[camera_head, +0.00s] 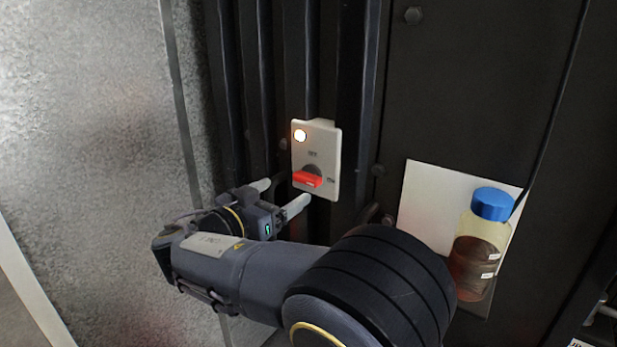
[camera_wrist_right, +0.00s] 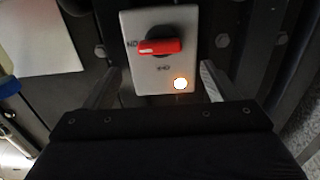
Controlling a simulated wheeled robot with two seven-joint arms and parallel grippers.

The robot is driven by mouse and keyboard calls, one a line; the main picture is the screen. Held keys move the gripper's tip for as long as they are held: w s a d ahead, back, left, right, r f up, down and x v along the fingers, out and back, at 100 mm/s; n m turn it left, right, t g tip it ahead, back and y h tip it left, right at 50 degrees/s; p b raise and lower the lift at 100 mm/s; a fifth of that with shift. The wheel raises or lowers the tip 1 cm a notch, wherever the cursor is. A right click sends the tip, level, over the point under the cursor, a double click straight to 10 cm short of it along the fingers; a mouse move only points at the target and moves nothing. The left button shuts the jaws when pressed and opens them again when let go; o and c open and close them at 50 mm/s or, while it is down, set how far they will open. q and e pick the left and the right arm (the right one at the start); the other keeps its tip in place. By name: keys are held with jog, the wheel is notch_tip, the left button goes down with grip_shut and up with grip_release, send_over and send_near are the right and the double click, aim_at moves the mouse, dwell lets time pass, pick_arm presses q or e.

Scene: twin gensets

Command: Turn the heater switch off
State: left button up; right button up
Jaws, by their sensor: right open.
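The heater switch is a red rotary handle (camera_head: 307,179) on a pale plate (camera_head: 325,150) fixed to the black ribbed panel. A lamp (camera_head: 299,135) at the plate's upper left glows. The red handle lies roughly crosswise, with one end toward the "ON" mark at right. My right gripper (camera_head: 279,196) is open and empty, just left of and below the switch. In the right wrist view the red handle (camera_wrist_right: 160,46) and lit lamp (camera_wrist_right: 180,84) show ahead, between the gripper's spread fingers (camera_wrist_right: 158,88); neither finger appears to touch the handle. My left gripper is not in view.
A bottle with a blue cap (camera_head: 491,204) and dark brown liquid stands to the right, before a white sheet (camera_head: 425,205). A black cable hangs at the far right. A grey metal wall (camera_head: 90,110) is at left. Bolts stand out beside the plate.

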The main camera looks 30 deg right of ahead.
aim_at(303, 180)
jog(key=p+x, duration=0.1)
jog(key=x, duration=0.5)
jog(key=shift+d, duration=0.1)
jog(key=shift+w+d+p, duration=0.3)
jog(key=shift+d, duration=0.2)
jog(key=c, duration=1)
